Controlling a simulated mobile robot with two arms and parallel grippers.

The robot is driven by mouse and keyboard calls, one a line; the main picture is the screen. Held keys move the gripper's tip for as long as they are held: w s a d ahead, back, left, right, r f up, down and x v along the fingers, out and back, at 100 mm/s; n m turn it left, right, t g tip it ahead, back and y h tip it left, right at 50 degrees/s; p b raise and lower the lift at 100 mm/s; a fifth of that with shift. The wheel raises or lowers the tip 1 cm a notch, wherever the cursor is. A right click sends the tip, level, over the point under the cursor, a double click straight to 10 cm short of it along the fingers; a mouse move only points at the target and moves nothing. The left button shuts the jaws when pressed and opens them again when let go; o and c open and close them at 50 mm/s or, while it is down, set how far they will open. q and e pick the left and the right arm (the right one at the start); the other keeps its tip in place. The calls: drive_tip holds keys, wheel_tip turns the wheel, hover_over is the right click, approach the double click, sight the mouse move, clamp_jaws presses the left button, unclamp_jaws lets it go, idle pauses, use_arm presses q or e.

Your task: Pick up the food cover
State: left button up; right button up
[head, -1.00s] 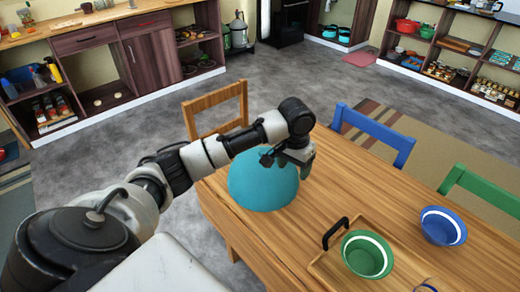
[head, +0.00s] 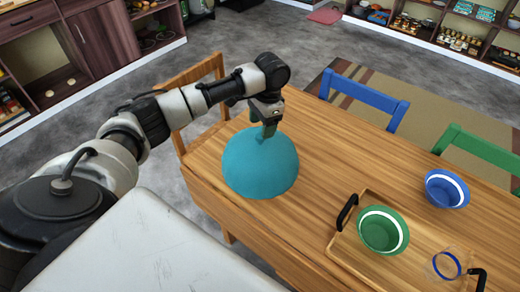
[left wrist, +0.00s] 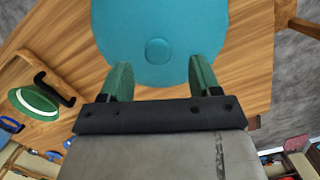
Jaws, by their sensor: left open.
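The food cover (head: 258,168) is a teal dome resting on the wooden table. In the left wrist view the food cover (left wrist: 158,22) fills the upper middle, with a small round knob on its top. My left gripper (head: 268,130) points down at the top of the dome from above. In the left wrist view the left gripper's two green fingers (left wrist: 156,76) are apart, with the knob between and just beyond their tips. Nothing is held. Whether the fingers touch the dome cannot be told. The right gripper is not in view.
A wooden tray (head: 345,245) with black handles holds a green bowl (head: 383,231) and a clear cup (head: 447,265). A blue bowl (head: 447,189) stands beside it. Blue (head: 372,98), green (head: 478,150) and wooden (head: 200,74) chairs edge the table.

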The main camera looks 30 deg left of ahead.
sight(260, 152)
use_arm(q)
drive_tip(key=f, duration=0.5)
drive_tip(key=shift+s+p, duration=0.35)
drive_tip(key=shift+s, duration=0.05)
drive_tip(key=shift+r, duration=0.1)
clamp_jaws()
